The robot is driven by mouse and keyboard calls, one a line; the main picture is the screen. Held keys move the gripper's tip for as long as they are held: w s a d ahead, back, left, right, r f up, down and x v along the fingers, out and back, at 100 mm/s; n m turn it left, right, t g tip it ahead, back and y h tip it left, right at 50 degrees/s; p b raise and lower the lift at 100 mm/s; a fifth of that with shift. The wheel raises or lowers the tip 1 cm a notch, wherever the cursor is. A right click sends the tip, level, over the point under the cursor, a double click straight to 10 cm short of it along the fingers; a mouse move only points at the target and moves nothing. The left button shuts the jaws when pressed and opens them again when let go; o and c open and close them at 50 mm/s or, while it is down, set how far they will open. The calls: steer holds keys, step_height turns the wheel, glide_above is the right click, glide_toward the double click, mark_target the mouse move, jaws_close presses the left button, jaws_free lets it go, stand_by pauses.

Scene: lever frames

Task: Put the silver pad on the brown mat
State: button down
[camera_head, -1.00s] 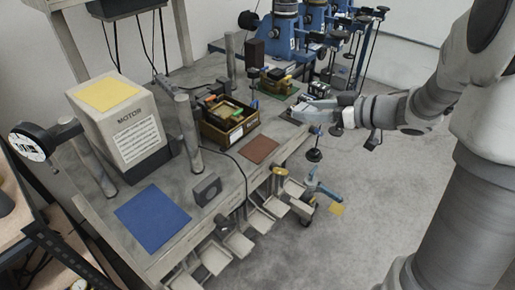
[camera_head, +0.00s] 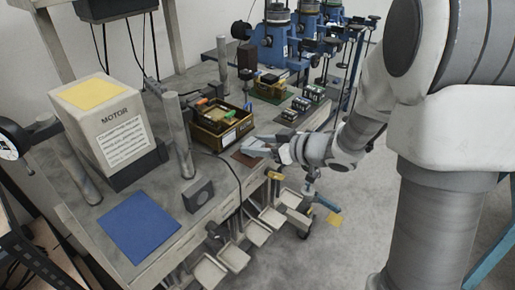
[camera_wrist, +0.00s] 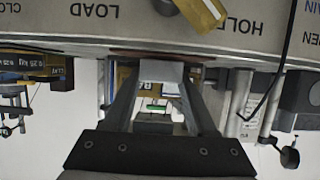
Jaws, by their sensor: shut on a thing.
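The silver pad (camera_wrist: 161,70) is a small light grey block between my fingertips in the wrist view. My gripper (camera_wrist: 161,78) is shut on it. In the head view my gripper (camera_head: 256,147) reaches in from the right, low over the brown mat, and the pad is hard to tell from the fingers. The brown mat (camera_head: 241,158) lies near the table's front edge, partly hidden by my gripper. It shows as a thin reddish strip (camera_wrist: 128,53) in the wrist view, behind the pad. I cannot tell whether the pad touches it.
An open box of parts (camera_head: 222,132) stands just behind the mat. A dark cable runs left of the mat. A blue mat (camera_head: 139,226) and a motor box with a yellow top (camera_head: 112,125) are at the left. Several small dark blocks (camera_head: 300,104) stand behind my wrist.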

steer(key=shift+f, duration=0.15)
steer(key=shift+c, duration=1)
jaws_free()
